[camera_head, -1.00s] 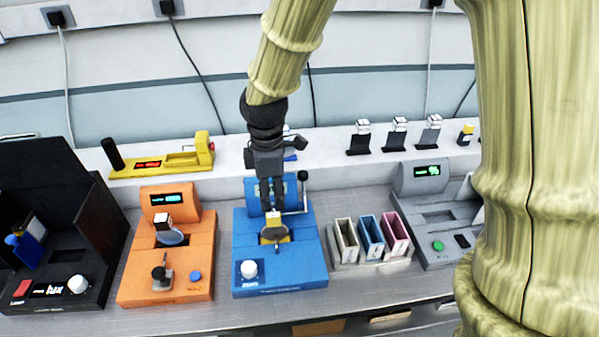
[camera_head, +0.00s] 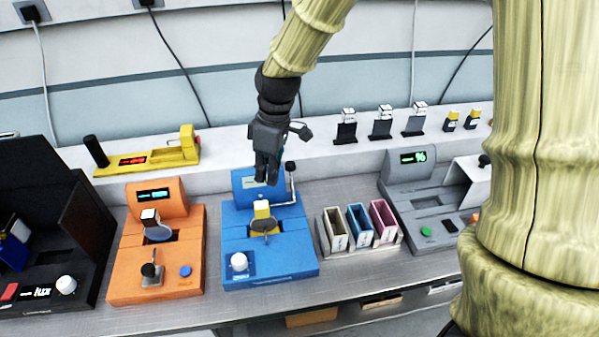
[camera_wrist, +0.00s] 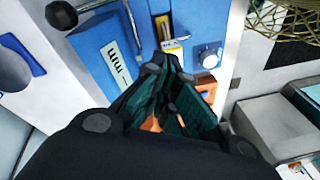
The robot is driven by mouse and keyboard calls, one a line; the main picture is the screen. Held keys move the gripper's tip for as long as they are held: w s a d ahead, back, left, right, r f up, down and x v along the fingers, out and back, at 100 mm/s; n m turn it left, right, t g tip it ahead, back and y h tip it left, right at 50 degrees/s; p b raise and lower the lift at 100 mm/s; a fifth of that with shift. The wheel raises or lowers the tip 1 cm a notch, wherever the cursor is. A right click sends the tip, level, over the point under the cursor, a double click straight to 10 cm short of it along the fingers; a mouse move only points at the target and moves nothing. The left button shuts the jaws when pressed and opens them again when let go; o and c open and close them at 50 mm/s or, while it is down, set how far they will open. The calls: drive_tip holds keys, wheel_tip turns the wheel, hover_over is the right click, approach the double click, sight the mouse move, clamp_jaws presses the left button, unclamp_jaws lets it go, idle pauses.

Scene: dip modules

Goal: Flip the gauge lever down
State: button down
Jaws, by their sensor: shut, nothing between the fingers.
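The blue gauge module (camera_head: 300,262) stands on the bench with a small display on its raised back. Its lever, a metal rod with a black ball knob (camera_head: 290,167), stands upright at the module's right side. In the wrist view the knob (camera_wrist: 62,14) is at the upper left. A yellow-topped piece (camera_head: 262,209) sits in the module's middle; it also shows in the wrist view (camera_wrist: 173,46). My gripper (camera_head: 266,181) is shut and empty above the module, in front of its display and left of the knob, apart from the lever.
An orange module (camera_head: 125,285) stands to the left and a black one (camera_head: 85,295) farther left. A rack with grey, blue and pink bins (camera_head: 358,226) and a grey module (camera_head: 440,238) stand to the right. Small pieces stand on the white back ledge (camera_head: 235,150).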

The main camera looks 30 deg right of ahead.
drive_tip(key=w+d+f+m+t+y, duration=0.1)
drive_tip(key=d+f+m+y, duration=0.1)
drive_tip(key=d+m, duration=0.5)
drive_tip(key=w+d+f+m+t+y, duration=0.1)
drive_tip(key=d+m+y, duration=0.4)
drive_tip(key=m, duration=0.7)
drive_tip(key=w+d+f+m+t+y, duration=0.2)
drive_tip(key=d+f+m+t+y, duration=0.1)
drive_tip(key=d+m, duration=0.6)
drive_tip(key=shift+f+m+y+b, duration=0.4)
drive_tip(key=shift+f+m+b, duration=0.1)
drive_tip(key=shift+f, duration=0.2)
drive_tip(key=shift+a, duration=0.15)
drive_tip(key=p+x, duration=0.1)
drive_tip(key=x, duration=0.9)
drive_tip(key=shift+p, duration=0.35)
drive_tip(key=shift+f+b, duration=0.1)
drive_tip(key=shift+b, duration=0.2)
